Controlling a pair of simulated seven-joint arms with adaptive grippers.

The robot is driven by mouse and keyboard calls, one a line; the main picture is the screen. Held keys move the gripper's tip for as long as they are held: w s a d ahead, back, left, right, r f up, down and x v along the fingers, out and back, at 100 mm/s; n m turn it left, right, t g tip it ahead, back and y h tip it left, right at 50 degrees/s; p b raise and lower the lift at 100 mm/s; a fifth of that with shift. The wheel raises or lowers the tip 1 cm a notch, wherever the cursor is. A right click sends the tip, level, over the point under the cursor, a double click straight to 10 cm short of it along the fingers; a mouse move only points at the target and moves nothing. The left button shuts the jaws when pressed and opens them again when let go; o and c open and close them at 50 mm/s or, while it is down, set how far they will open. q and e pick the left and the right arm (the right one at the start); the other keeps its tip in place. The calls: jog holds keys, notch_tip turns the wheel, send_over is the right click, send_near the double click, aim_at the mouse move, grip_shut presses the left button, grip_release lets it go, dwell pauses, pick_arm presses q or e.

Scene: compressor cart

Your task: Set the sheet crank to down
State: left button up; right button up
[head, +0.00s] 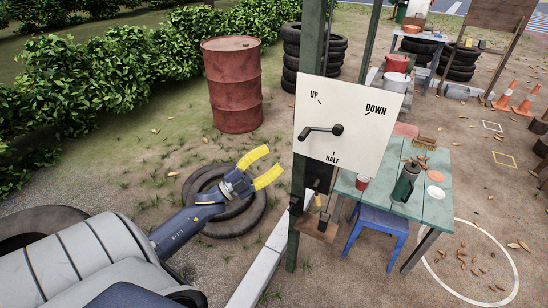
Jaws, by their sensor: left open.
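The white sheet panel (378,140) is fixed to a green post and bears the marks UP, DOWN and HALF. The dark sheet crank (322,131) is on its face. Its round hub seems to be at the right end, near the panel's middle, and its arm points left, toward none of the three marks. My left gripper (275,160), with yellow fingers, is open and empty. It appears left of the panel and a little below the crank's free end, apart from it in the picture. My right gripper is not in view.
A green post (310,50) carries the panel. A teal table (435,212) with a dark bottle (405,182) stands to the right, with a blue stool (378,224) in front. A tyre (245,222) lies under my left gripper. A red barrel (233,90) stands behind.

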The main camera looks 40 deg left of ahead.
pick_arm(q)
jog(key=shift+c, duration=0.3)
jog(key=shift+d, duration=0.1)
jog(key=shift+c, duration=1.1)
jog(key=d+r, duration=0.2)
jog(key=d+r+n+t+y, duration=0.1)
jog(key=d, duration=0.1)
jog(key=d+r+n+t, duration=0.1)
jog(key=d+r, duration=0.1)
jog(key=d, duration=0.1)
jog(key=shift+s+r, duration=0.2)
jog(key=shift+r, duration=0.15)
grip_shut()
notch_tip(320, 180, up, 7)
jog(key=n+g+y, duration=0.1)
jog(key=n+y, duration=1)
jog(key=n, duration=0.1)
send_over(306, 129)
jog(key=s+d, duration=0.3)
jog(key=shift+a+f, duration=0.3)
jog(key=shift+f, duration=0.65)
jog(key=shift+a+f, duration=0.25)
jog(key=shift+f, duration=0.65)
